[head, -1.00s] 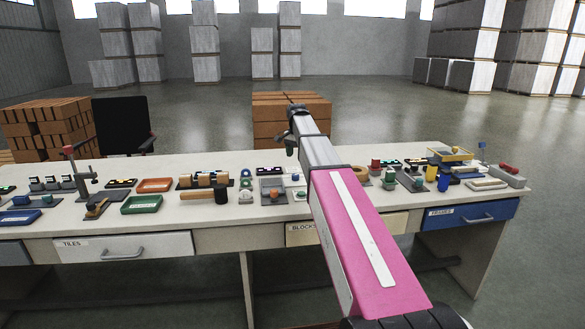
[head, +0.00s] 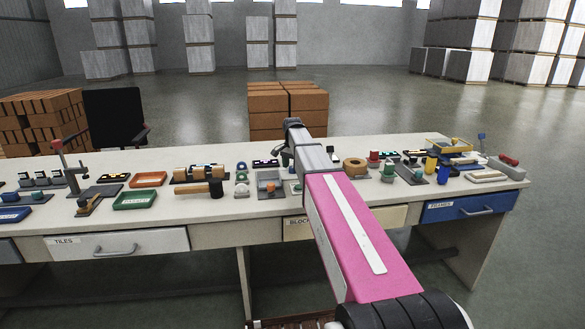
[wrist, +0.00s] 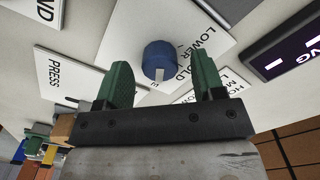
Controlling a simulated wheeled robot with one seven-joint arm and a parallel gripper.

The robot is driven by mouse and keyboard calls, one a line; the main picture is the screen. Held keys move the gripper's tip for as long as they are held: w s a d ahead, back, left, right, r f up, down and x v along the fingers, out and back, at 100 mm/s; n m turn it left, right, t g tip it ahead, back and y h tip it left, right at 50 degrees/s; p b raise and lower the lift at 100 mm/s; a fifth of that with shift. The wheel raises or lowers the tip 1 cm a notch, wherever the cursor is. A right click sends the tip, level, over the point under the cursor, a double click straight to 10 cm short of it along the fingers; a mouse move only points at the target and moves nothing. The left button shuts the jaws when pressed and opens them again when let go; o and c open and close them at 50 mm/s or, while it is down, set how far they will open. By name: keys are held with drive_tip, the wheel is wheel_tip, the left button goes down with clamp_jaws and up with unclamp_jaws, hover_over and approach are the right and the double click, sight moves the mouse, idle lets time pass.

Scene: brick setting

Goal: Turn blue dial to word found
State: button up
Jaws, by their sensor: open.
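The blue dial (wrist: 160,56) is a round knob with a white pointer mark, seen in the wrist view on a white plate (wrist: 135,22) with printed words. "LOWER" reads clearly; a word ending in "OLD" is partly covered by the dial and finger. The pointer mark faces the gripper side of the picture. My gripper (wrist: 162,66) is open, its two green fingers on either side of the dial, apparently apart from it. In the head view my arm hides the dial, and my gripper (head: 284,155) is low over the bench.
Near the dial are a "PRESS" card (wrist: 70,75), another card ending in "ND" (wrist: 44,12) and a dark display (wrist: 290,48). The bench (head: 225,212) carries a hammer (head: 214,188), a green tray (head: 135,200) and several small fixtures close to my arm.

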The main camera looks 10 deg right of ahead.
drive_tip(key=shift+f, duration=0.4)
drive_tip(key=c, duration=0.9)
drive_tip(key=shift+c, duration=0.2)
drive_tip(key=shift+n, duration=0.4)
drive_tip(key=n, duration=1)
drive_tip(key=shift+n, duration=0.4)
